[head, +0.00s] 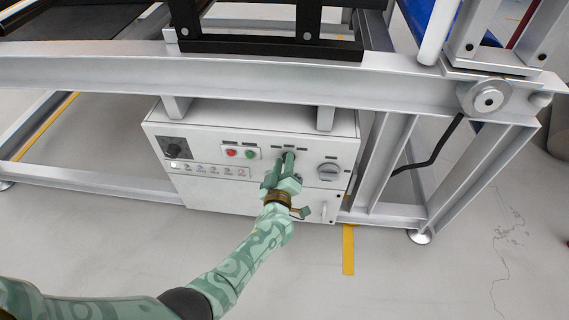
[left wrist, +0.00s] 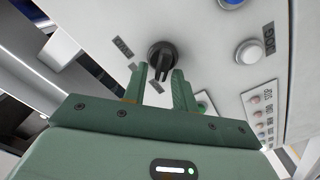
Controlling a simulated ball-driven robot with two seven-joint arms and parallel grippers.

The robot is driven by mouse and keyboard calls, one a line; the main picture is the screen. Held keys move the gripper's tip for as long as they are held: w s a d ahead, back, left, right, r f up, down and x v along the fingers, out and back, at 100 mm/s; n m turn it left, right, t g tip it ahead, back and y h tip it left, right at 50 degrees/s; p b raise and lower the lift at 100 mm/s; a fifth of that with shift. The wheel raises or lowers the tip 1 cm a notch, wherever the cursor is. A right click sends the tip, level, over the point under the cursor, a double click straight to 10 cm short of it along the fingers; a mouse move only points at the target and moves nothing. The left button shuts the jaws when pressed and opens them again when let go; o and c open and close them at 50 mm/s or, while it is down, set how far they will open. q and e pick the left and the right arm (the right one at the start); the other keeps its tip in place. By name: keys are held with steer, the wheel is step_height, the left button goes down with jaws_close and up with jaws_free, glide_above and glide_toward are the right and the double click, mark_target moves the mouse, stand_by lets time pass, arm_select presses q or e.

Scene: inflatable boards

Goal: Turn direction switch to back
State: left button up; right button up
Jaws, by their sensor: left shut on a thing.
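The direction switch is a round black knob (left wrist: 162,54) with a raised grip, on the white control panel. In the left wrist view its grip lies between the fingertips of my left gripper (left wrist: 163,78), which is shut on it. In the head view my green left gripper (head: 288,158) reaches the panel of the white control box (head: 200,138) and hides the switch. Small labels (left wrist: 122,47) sit around the knob; I cannot read them. My right gripper is not in view.
A red button (head: 232,153) and a green button (head: 250,154) are left of my gripper. A metal frame beam (head: 250,78) runs above the box.

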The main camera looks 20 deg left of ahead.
arm_select(q)
steer(key=shift+f+n, duration=0.1)
steer(key=shift+n, duration=0.2)
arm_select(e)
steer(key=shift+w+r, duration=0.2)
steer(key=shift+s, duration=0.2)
arm_select(q)
steer(key=o, duration=0.6)
